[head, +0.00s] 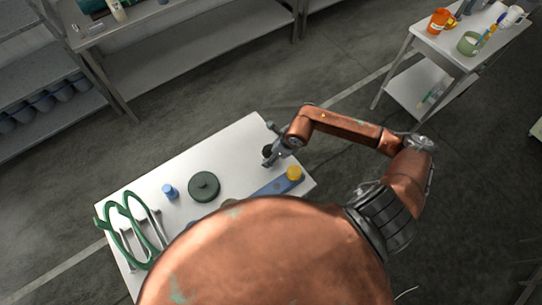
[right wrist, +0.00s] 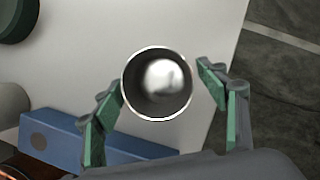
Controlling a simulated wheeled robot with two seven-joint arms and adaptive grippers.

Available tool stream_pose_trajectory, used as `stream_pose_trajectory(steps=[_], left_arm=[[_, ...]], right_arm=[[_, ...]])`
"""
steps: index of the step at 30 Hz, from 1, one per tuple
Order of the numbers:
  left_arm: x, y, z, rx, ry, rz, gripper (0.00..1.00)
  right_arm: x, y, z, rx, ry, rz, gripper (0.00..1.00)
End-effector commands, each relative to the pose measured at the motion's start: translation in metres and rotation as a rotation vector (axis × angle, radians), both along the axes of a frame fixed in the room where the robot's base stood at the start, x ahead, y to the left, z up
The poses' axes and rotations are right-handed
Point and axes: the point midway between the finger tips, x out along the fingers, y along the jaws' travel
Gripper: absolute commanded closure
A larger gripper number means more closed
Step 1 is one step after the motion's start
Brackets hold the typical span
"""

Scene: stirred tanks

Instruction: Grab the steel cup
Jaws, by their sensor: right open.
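The steel cup (right wrist: 157,84) is seen from above in the right wrist view, with a round shiny rim and a bright, empty-looking inside. It stands on the white table (head: 235,150) near the far right edge. My right gripper (right wrist: 160,98) is open, with one green-padded finger on each side of the cup. A gap shows at the right finger; the left finger is close to the rim, and I cannot tell if it touches. In the head view my right gripper (head: 270,158) reaches that corner and mostly hides the cup. My left gripper is not in view.
A dark green round object (head: 204,186), a small blue cylinder (head: 169,191) and a green-looped rack (head: 112,225) stand further left. A white cart (head: 440,50) is at upper right.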

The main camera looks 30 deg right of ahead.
Motion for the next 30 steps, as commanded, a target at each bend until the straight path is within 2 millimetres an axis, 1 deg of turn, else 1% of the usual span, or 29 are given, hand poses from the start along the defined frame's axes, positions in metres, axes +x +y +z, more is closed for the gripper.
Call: stream_pose_trajectory(steps=[1,2,21,30], left_arm=[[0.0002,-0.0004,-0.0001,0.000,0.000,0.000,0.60],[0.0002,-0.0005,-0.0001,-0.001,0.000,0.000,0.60],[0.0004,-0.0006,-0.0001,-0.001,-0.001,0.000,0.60],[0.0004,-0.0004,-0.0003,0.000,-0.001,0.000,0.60]], right_arm=[[0.0000,0.0004,0.0001,0.001,0.001,0.000,0.35],[0.0000,0.0004,0.0001,0.001,0.001,0.000,0.37],[-0.0001,0.0004,0.0003,0.000,0.000,0.001,0.80],[0.0002,0.0004,0.0024,0.000,0.000,0.001,0.80]])
